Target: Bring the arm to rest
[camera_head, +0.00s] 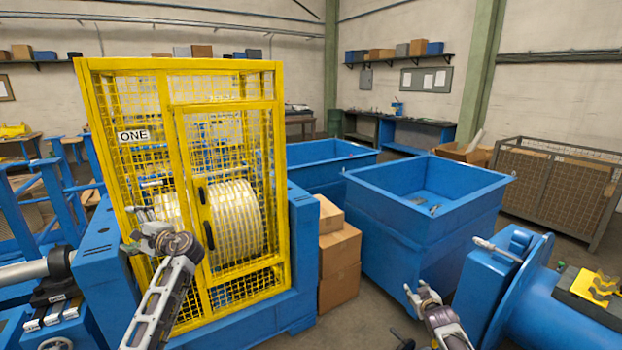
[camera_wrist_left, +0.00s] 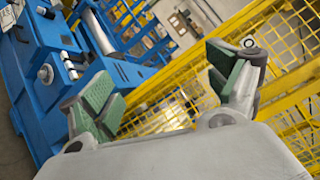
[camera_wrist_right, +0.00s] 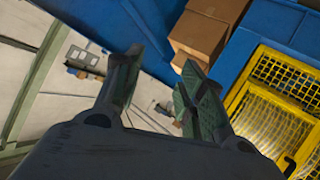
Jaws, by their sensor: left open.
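My left arm rises from the bottom of the head view in front of the yellow mesh cage (camera_head: 181,180). My left gripper (camera_head: 132,232) is at the cage's left front side. In the left wrist view its green-padded fingers (camera_wrist_left: 172,80) are wide apart with nothing between them, and yellow mesh shows behind. My right gripper (camera_head: 416,289) is low at the bottom right, in front of the big blue bin (camera_head: 400,235). In the right wrist view its fingers (camera_wrist_right: 160,70) stand apart and empty. Whether either gripper touches anything is not clear.
A ribbed drum (camera_head: 236,215) sits inside the cage, whose door has dark handles. Cardboard boxes (camera_head: 340,262) stand between cage and bin. A blue machine with a round flange (camera_head: 500,285) is at right. Blue frames (camera_head: 25,215) stand at left. Some floor shows around the boxes.

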